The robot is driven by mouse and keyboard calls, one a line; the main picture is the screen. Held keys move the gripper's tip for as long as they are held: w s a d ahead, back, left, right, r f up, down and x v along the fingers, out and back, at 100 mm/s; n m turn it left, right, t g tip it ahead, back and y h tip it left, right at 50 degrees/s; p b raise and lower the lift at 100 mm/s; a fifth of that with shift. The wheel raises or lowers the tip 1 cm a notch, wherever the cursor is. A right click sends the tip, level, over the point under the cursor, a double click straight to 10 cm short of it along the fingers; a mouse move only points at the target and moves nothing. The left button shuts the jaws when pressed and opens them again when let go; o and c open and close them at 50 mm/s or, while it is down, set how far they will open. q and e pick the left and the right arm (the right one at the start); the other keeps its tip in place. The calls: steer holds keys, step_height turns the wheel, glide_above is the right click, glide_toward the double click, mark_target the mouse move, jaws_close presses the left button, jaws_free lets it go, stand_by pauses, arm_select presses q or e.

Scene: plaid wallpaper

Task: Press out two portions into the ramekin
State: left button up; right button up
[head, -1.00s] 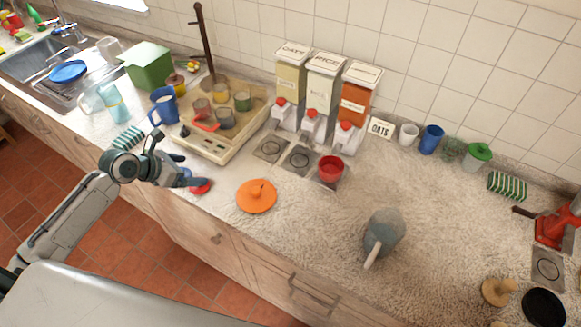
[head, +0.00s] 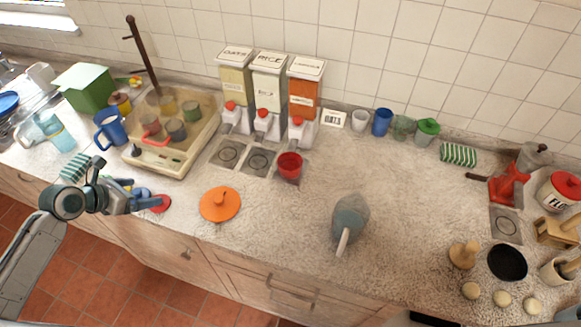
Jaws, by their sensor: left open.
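A small red ramekin (head: 290,166) stands on the counter, on the dark pad in front of the rightmost dispenser. Three dispensers with red knobs stand against the wall: an oats one (head: 235,88), a rice one (head: 268,92) and one with orange-red contents (head: 304,97), whose label I cannot read. A small card reading OATS (head: 333,119) stands right of them. My left gripper (head: 146,201) is open over the counter's front edge at left, beside a red round item (head: 160,204), well away from the ramekin. Whether it touches the red item I cannot tell. My right gripper is not in view.
An orange lid (head: 220,204) and a grey pitcher-like vessel (head: 349,222) lie on the front counter. A cream tray (head: 190,160) with several cups stands left of the dispensers. A red grinder-like device (head: 510,185) stands at right. The counter between ramekin and vessel is clear.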

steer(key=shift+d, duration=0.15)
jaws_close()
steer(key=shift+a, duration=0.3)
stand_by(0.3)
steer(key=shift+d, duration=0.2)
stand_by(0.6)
